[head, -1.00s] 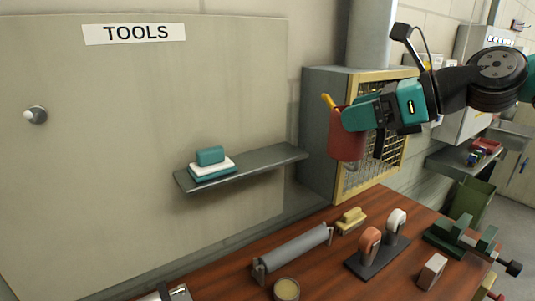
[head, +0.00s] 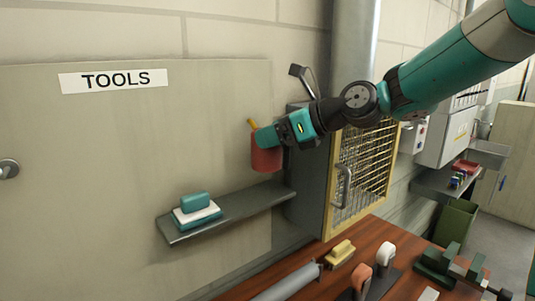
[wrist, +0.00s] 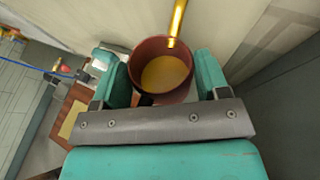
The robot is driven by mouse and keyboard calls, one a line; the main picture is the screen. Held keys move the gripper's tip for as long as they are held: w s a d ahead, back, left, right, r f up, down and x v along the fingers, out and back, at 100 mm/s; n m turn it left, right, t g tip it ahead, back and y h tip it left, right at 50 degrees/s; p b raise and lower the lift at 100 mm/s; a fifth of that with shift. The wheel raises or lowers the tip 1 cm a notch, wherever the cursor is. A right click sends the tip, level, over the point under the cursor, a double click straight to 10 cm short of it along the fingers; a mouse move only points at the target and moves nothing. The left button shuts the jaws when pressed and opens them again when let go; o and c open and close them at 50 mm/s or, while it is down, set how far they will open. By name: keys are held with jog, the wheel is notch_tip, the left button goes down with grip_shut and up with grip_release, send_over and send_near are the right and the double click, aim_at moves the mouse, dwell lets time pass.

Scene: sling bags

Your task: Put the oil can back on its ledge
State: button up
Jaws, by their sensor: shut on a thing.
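The oil can is a dark red cylinder (head: 265,157) with a yellow spout. My gripper (head: 272,142) is shut on it and holds it upright or nearly so.
A teal and white block stack (head: 196,208) stands on the ledge's left part. A cabinet with a yellow mesh door (head: 362,175) is close on the right.

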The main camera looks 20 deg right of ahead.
aim_at(268, 162)
jog(key=shift+w+a+r, duration=0.1)
jog(key=shift+w+a, duration=0.1)
jog(key=shift+w, duration=0.3)
jog(key=shift+w+a+r, duration=0.1)
jog(key=shift+w+a, duration=0.05)
jog(key=shift+w, duration=0.3)
notch_tip(268, 162, down, 3)
jog(key=shift+d+r+p, duration=0.1)
jog(key=shift+r+p, duration=0.05)
jog(key=shift+p, duration=0.15)
notch_tip(268, 162, down, 4)
jog(key=shift+p, duration=0.35)
jog(key=shift+w+p, duration=0.1)
jog(key=shift+p, duration=0.2)
jog(key=shift+f, duration=0.35)
jog(key=shift+f, duration=0.2)
jog(key=o, duration=1.1)
jog(key=shift+c, duration=0.2)
jog(key=shift+r, duration=0.15)
